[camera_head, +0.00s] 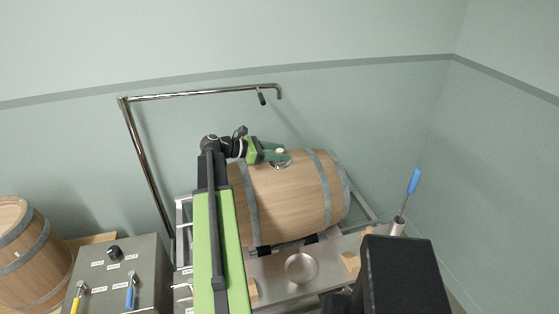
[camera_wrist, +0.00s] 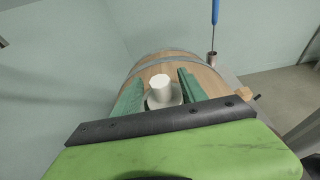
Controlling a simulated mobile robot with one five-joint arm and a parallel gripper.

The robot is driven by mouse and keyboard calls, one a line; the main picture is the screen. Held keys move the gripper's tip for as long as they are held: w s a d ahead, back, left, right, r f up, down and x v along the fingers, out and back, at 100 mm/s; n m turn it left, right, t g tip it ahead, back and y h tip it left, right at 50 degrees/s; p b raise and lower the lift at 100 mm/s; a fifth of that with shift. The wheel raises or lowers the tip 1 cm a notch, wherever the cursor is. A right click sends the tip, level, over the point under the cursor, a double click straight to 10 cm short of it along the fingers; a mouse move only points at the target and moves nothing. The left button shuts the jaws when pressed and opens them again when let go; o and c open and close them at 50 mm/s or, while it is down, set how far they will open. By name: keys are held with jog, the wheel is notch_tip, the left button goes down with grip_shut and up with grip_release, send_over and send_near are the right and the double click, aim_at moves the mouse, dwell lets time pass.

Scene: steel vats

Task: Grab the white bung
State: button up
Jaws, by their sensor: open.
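The white bung (camera_wrist: 160,84) stands upright in a round metal fitting on top of the wooden barrel (camera_wrist: 150,65). In the head view the bung (camera_head: 281,151) is a small white spot on the barrel (camera_head: 296,195), partly covered by a green finger. My gripper (camera_head: 279,152) reaches over the barrel top from the left. In the wrist view my gripper (camera_wrist: 160,92) is open, with one green finger on each side of the bung. There is a visible gap on both sides, so the fingers do not appear to touch it.
The barrel lies on a metal rack. A bent steel pipe (camera_head: 200,94) rises behind it. A blue-handled tool (camera_head: 413,182) stands in a metal cup (camera_head: 396,227) at the right. A control box (camera_head: 118,275) and another barrel (camera_head: 30,255) are at the left. A round bowl (camera_head: 301,268) sits in front.

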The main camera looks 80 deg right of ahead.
grip_shut()
jog(key=shift+r, duration=0.1)
dwell(0.3)
